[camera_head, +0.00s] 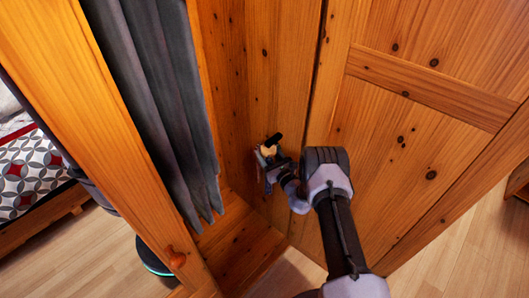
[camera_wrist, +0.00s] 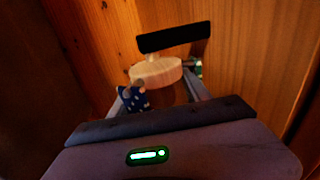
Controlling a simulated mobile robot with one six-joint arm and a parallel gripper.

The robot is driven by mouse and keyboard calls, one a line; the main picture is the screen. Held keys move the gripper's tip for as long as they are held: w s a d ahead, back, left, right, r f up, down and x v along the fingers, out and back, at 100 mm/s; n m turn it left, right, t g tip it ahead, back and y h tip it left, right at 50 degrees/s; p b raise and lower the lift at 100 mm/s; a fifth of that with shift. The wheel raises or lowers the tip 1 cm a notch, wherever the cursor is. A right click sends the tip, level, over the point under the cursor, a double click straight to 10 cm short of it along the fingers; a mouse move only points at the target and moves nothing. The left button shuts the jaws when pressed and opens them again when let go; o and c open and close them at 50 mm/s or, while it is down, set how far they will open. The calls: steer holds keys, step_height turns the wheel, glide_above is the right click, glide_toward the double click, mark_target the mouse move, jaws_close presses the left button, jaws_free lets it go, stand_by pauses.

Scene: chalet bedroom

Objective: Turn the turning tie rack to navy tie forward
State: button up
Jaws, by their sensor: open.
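The turning tie rack shows in the wrist view as a pale round wooden disc (camera_wrist: 156,73), mounted inside the wardrobe. A black bar-like piece (camera_wrist: 174,37) stands out at its far side. A navy tie with white dots (camera_wrist: 132,98) hangs at its near left. A small green piece (camera_wrist: 193,67) shows at its right. My gripper (camera_wrist: 160,92) is open, its fingers to either side just below the disc; I cannot tell whether they touch it. In the head view, my gripper (camera_head: 270,170) is at the small rack (camera_head: 267,151), and the arm partly hides the area.
Dark grey curtain-like cloth (camera_head: 165,100) hangs on the left inside the wardrobe. A panelled wooden door (camera_head: 400,140) is close on the right of my arm. A bed (camera_head: 30,170) is at the far left.

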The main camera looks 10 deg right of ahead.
steer(key=shift+x, duration=0.9)
jaws_close()
steer(key=shift+f+n+y+b, duration=0.25)
steer(key=shift+y+b, duration=0.25)
steer(key=shift+b, duration=0.35)
steer(key=shift+n+g+y+b, duration=0.5)
steer(key=shift+n+y+b, duration=0.2)
steer(key=shift+b, duration=0.3)
steer(key=shift+s+a+n+g+y+b, duration=0.15)
steer(key=shift+n+g+y+b, duration=0.15)
steer(key=shift+y+b, duration=0.25)
steer(key=shift+a+r+n+y, duration=0.2)
steer(key=shift+r+n+y, duration=0.05)
steer(key=shift+n+y, duration=0.1)
jaws_free()
steer(key=shift+s, duration=0.1)
